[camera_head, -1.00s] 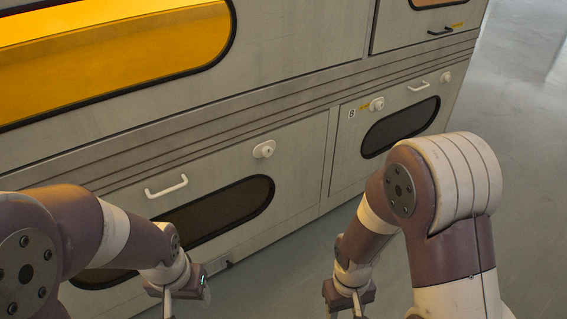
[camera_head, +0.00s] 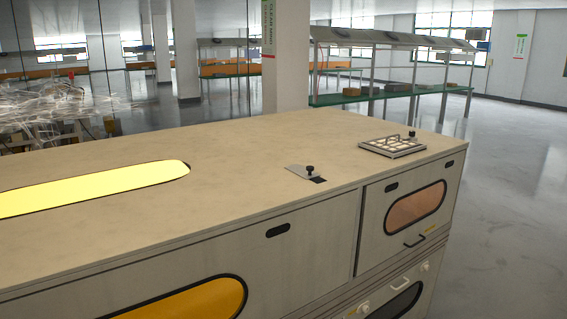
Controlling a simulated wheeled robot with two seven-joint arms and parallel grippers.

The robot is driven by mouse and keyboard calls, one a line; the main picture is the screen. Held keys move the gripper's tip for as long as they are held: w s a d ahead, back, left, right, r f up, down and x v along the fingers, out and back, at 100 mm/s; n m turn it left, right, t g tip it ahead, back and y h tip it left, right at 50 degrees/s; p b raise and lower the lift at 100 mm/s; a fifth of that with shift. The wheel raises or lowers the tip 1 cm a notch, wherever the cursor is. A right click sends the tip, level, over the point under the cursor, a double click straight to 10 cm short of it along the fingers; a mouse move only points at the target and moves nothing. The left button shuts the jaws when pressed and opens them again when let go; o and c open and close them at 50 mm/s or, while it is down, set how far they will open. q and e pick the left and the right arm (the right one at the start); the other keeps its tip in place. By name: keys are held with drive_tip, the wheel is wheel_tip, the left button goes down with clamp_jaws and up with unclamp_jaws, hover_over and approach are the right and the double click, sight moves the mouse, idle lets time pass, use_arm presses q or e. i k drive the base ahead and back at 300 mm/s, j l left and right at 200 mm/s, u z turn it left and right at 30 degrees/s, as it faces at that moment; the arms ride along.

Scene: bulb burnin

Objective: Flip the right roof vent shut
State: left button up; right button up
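The roof of the large beige cabinet (camera_head: 240,150) fills the middle of the view. Near its right end is a light, framed grille (camera_head: 392,147), lying roughly flat, with a small dark knob (camera_head: 411,135) at its far right corner. Whether this right roof fitting is open or shut is too small to tell. To its left, nearer the front edge, a flat grey plate (camera_head: 300,171) carries a black knob (camera_head: 310,169), with a dark patch (camera_head: 319,180) beside it. Neither of my grippers is in view.
A long glowing yellow window (camera_head: 100,188) is set in the roof at left. The cabinet front has an orange oval window (camera_head: 414,207) and a handle (camera_head: 414,241). Open floor (camera_head: 515,200) lies to the right; a green-topped workbench (camera_head: 390,93) stands behind.

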sight(307, 172)
drive_tip(key=i+l+u, duration=0.1)
drive_tip(key=u, duration=0.35)
drive_tip(key=l+u, duration=0.15)
drive_tip(key=u, duration=0.35)
drive_tip(key=i+l+u, duration=0.1)
drive_tip(key=u, duration=0.35)
drive_tip(key=l+u, duration=0.15)
drive_tip(key=l, duration=0.35)
drive_tip(key=l+u, duration=0.15)
drive_tip(key=l, duration=0.35)
drive_tip(key=l+u, duration=0.15)
drive_tip(key=l, duration=0.35)
drive_tip(key=k+l+u, duration=0.2)
drive_tip(key=l, duration=0.3)
drive_tip(key=l+u, duration=0.15)
drive_tip(key=l, duration=0.35)
drive_tip(key=k, duration=0.05)
